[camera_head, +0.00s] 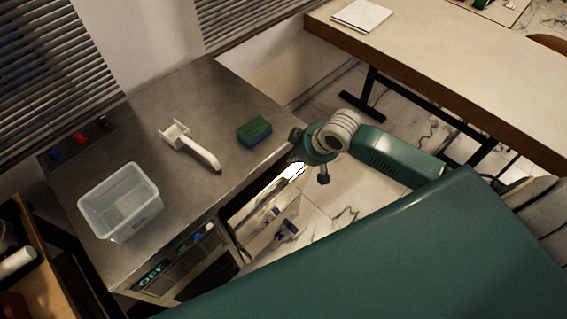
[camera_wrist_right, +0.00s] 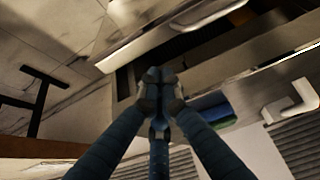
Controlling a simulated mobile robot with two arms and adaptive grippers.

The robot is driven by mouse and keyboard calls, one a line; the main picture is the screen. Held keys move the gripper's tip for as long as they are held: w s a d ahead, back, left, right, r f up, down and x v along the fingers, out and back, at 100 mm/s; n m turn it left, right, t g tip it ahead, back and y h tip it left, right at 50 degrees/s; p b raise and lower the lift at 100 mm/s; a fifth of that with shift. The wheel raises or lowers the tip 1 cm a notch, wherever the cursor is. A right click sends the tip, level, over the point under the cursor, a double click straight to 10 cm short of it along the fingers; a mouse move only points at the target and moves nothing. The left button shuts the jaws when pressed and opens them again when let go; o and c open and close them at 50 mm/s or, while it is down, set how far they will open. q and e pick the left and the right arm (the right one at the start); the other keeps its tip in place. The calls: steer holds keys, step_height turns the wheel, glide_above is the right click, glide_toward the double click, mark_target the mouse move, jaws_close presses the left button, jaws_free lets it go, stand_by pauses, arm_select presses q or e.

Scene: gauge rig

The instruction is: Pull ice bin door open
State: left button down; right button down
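The ice bin door (camera_head: 258,218) is a pale metal panel at the counter's front, below the worktop. It stands tilted outward, with a dark gap behind its upper edge. In the right wrist view its long edge (camera_wrist_right: 165,35) shows beside the dark opening (camera_wrist_right: 215,45). My right gripper (camera_wrist_right: 160,77) has its two fingertips together close to the door's edge. I cannot tell if they touch it, and I see nothing clearly between them. In the head view my right wrist is above the door's far end, and the fingers are hard to make out. My left gripper is not in view.
The steel counter (camera_head: 215,105) carries a clear plastic tub (camera_head: 122,203), a white scoop (camera_head: 195,146) and a green sponge (camera_head: 254,130). A control panel (camera_head: 178,252) is on its front. A long table (camera_head: 470,70) stands to the right, with marble floor (camera_head: 345,205) between.

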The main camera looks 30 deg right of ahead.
steer(key=shift+w+f, duration=0.2)
steer(key=shift+f, duration=0.15)
steer(key=x, duration=0.9)
steer(key=shift+r, duration=0.1)
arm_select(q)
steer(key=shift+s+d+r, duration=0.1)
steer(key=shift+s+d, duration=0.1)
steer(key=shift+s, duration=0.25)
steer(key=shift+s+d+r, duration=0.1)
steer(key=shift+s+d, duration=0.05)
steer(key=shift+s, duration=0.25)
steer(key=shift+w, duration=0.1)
